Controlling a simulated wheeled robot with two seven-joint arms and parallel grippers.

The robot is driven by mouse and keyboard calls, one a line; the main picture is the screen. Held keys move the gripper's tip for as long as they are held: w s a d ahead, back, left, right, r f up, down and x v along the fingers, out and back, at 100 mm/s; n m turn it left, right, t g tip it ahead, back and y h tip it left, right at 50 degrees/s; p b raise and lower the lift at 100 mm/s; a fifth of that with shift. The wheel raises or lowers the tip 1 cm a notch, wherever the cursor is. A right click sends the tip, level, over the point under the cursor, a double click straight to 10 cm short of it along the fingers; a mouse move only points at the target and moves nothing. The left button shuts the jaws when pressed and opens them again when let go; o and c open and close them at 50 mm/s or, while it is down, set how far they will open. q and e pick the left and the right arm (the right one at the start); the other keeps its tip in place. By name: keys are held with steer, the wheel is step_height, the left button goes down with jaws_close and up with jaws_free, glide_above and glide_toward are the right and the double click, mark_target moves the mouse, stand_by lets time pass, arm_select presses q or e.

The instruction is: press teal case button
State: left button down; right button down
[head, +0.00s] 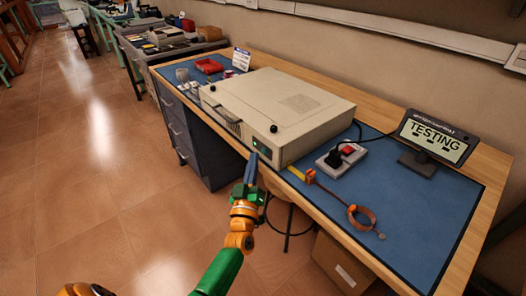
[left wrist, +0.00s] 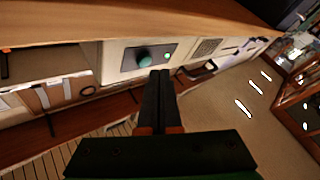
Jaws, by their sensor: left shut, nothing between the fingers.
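A beige case (head: 255,97) lies flat on the blue mat of the workbench. In the left wrist view its front face (left wrist: 113,62) has a dark panel (left wrist: 129,61) with a round teal button (left wrist: 143,59) and a small lit spot beside it. In the head view a small green light shows on the front near its right corner, and the button cannot be made out there. My left gripper (head: 253,157) is shut and empty, its tips close to that front face. In the left wrist view the fingertips (left wrist: 160,74) are just right of and below the button; contact cannot be told.
A display reading TESTING (head: 435,135) stands at the right of the bench. A grey box with a red switch and black plug (head: 342,158) and a copper-coloured strap (head: 362,218) lie on the mat (head: 420,222). A stool and a cardboard box (head: 342,264) are below.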

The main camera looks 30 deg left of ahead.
arm_select(q)
steer(key=s, duration=0.1)
steer(key=s+a+p, duration=0.1)
steer(key=s, duration=0.1)
steer(key=s+a+p, duration=0.1)
steer(key=shift+s, duration=0.3)
stand_by(0.6)
steer(key=s+d+f+m+g+h+p, duration=0.1)
steer(key=s+d+f+m+g+h, duration=0.2)
steer(key=f, duration=0.5)
steer(key=s+d+f+m+g+h+p, duration=0.2)
steer(key=s+d+f+g, duration=0.15)
steer(key=f, duration=0.45)
steer(key=s+d+f+m+g+h+p, duration=0.1)
steer(key=s+d+f+m+g+h, duration=0.15)
steer(key=s+f, duration=0.4)
steer(key=s+f+m+g, duration=0.1)
steer(key=s+f+g, duration=0.2)
steer(key=s, duration=0.5)
steer(key=s+d+f+m+g+p, duration=0.1)
steer(key=s+f+m+g, duration=0.1)
steer(key=s, duration=0.6)
steer(key=s+f+m+g, duration=0.1)
steer(key=s+f+g, duration=0.4)
steer(key=s, duration=0.3)
steer(key=shift+d+f+p, duration=0.25)
steer(key=shift+f+p, duration=0.15)
steer(key=shift+f, duration=0.45)
